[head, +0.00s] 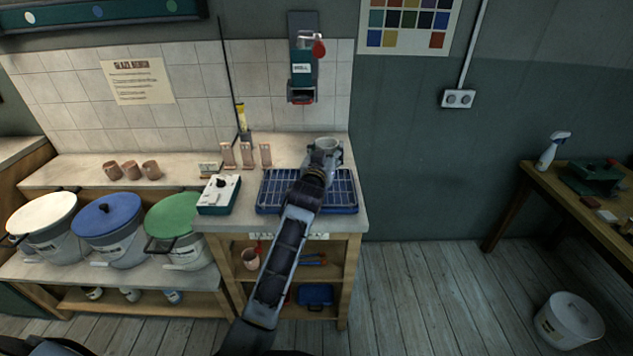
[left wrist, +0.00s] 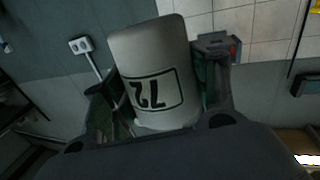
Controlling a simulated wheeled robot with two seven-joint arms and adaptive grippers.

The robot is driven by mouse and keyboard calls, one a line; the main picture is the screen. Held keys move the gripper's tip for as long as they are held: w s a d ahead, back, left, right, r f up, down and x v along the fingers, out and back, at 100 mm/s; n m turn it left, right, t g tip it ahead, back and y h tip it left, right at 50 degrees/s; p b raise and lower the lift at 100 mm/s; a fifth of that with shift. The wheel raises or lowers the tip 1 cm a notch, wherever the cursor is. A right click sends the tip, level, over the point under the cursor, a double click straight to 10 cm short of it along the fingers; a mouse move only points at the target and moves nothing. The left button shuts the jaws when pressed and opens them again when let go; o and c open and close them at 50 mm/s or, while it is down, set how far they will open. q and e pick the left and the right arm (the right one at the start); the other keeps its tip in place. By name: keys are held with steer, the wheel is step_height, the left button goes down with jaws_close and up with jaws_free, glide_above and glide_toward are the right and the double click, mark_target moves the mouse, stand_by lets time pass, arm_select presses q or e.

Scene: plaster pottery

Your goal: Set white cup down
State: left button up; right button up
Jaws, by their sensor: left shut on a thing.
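The white cup (head: 328,144) is at the end of my left arm, above the back right part of the blue rack on the counter. The gripper and arm hide part of the blue rack (head: 345,207). I cannot tell whether the cup touches anything below. My right gripper is not in view.
A white and green control box (head: 219,195) stands left of the rack. Several clay test tiles stand behind it. A wall dispenser (head: 303,70) hangs above the counter. Three lidded buckets, one with a green lid (head: 175,215), stand at left. Open floor lies right of the counter.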

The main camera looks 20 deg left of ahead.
arm_select(q)
step_height(320, 180, down, 4)
steer(key=shift+f, duration=1.4)
steer(key=shift+f+b, duration=0.3)
steer(key=shift+f, duration=1)
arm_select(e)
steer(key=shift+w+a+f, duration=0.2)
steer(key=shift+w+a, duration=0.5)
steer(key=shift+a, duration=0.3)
